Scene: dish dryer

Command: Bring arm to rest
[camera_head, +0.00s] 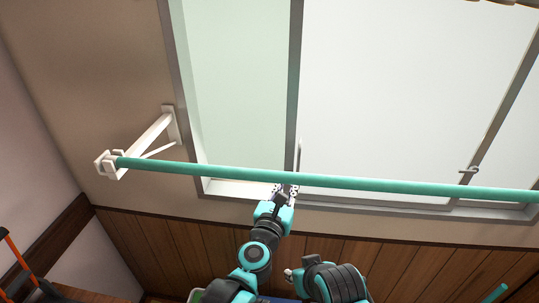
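My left arm reaches up from the bottom of the head view. Its gripper (286,191) is at the lower edge of the teal pole (400,187), in front of the window. Its two small fingertips look spread apart, with nothing seen between them. I cannot tell whether they touch the pole. My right arm (338,283) is folded low at the bottom centre. A small light tip (289,273) at its left side may be part of its gripper, but it is too small and hidden to tell its state.
The pole crosses the view, its left end in a white wall bracket (150,135). Behind it is a framed window (400,90) above wood panelling (185,240). An orange and dark object (22,265) stands at lower left. A teal rod end (495,293) shows at lower right.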

